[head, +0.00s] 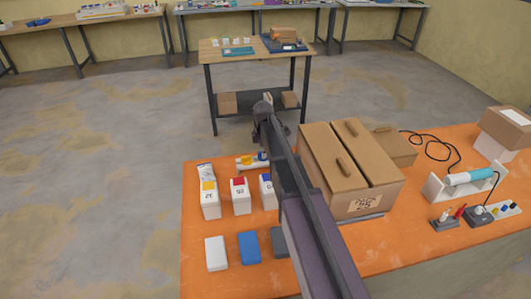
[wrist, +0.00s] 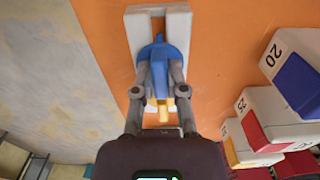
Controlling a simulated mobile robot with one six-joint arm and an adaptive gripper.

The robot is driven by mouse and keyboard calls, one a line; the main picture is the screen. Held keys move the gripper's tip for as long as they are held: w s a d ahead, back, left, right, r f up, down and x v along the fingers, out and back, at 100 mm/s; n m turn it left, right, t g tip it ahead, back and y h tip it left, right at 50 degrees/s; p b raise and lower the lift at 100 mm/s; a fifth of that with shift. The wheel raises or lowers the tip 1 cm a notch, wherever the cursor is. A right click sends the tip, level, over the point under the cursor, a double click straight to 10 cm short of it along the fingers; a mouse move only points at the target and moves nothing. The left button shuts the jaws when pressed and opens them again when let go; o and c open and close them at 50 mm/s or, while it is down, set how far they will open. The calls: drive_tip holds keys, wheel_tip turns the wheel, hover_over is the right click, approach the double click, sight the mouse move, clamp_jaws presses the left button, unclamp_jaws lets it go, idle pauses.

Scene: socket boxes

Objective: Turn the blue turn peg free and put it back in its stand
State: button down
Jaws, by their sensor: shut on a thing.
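A blue peg (wrist: 160,60) is between the fingertips of my gripper (wrist: 159,72), which is shut on it. A yellow piece (wrist: 156,106) shows between the fingers, nearer the palm. Behind the peg is a white stand (wrist: 134,28) on the table. The pictures do not settle whether the peg is seated in the stand or above it. In the head view, blue (head: 262,156) and yellow (head: 246,160) parts show at the white stand near the table's far left corner. My arm hides most of my gripper there.
Numbered white boxes with a yellow (head: 209,199), a red (head: 240,196) and a blue (head: 266,190) patch stand nearer the camera. White (head: 216,253) and blue (head: 250,247) blocks lie in front. A big cardboard box (head: 348,170) stands right of my arm. The table edge is close left of the stand.

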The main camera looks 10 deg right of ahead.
drive_tip(key=shift+f+b, duration=0.6)
idle(0.5)
drive_tip(key=c, duration=0.6)
unclamp_jaws()
drive_tip(key=shift+r, duration=0.15)
